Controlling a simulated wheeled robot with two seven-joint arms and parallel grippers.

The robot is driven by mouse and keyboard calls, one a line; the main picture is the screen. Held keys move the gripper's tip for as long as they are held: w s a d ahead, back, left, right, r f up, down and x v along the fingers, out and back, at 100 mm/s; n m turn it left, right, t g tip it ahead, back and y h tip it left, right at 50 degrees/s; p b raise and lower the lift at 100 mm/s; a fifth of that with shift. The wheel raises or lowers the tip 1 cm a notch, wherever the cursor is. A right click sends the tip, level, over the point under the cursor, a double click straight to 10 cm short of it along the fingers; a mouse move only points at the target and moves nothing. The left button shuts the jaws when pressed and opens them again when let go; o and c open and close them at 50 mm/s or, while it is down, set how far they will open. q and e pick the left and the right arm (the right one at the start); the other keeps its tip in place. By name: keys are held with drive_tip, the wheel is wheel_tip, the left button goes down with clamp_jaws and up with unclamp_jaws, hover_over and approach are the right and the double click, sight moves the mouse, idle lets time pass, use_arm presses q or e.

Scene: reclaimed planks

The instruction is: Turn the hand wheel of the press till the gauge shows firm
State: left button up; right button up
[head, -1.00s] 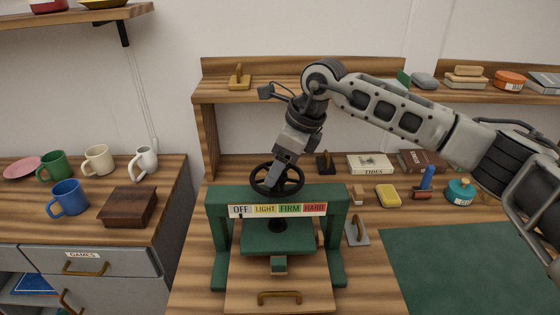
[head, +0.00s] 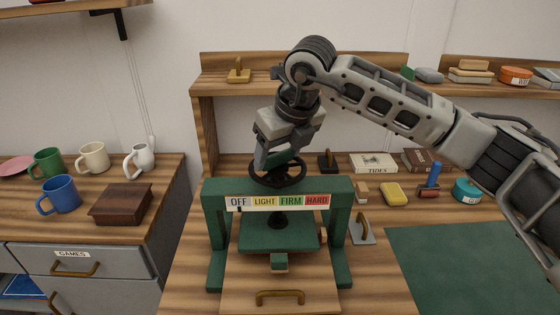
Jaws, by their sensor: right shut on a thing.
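The green press (head: 214,240) stands on the plank bench, with its black hand wheel (head: 292,181) on top. The gauge strip (head: 278,202) across its front beam reads OFF, LIGHT, FIRM, HARD from left to right. A small dark pointer (head: 239,209) shows at the OFF part. The green pressing plate (head: 279,233) hangs under the beam. My right gripper (head: 278,166) reaches down from above and is shut on the hand wheel at its far side; the fingertips are partly hidden against the wheel. My left gripper is out of view.
A wooden board with a brass handle (head: 280,294) lies at the press's front. A metal plate with a brass handle (head: 362,230), a yellow block (head: 392,192) and a teal tin (head: 467,190) stand to the right. A green mat (head: 470,262) is bare. Mugs stand left.

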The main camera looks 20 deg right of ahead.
drive_tip(key=m+h+b, duration=0.1)
drive_tip(key=m, duration=0.1)
drive_tip(key=m+h+b, duration=0.1)
drive_tip(key=m+b, duration=0.1)
drive_tip(key=m, duration=0.1)
drive_tip(key=shift+a+m+b, duration=0.2)
drive_tip(key=shift+m+b, duration=0.1)
drive_tip(key=m+h+b, duration=0.1)
drive_tip(key=m, duration=0.2)
drive_tip(key=shift+w+b, duration=0.1)
drive_tip(key=shift+b, duration=0.2)
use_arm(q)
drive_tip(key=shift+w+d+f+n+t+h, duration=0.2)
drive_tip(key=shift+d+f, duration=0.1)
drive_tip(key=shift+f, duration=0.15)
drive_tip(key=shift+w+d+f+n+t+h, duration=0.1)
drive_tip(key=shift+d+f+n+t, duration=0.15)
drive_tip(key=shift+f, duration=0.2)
use_arm(e)
drive_tip(key=shift+r+m+h, duration=0.1)
drive_tip(key=shift+m+h, duration=0.3)
drive_tip(key=shift+m, duration=0.4)
drive_tip(key=o, duration=1)
drive_tip(key=shift+a+r, duration=0.1)
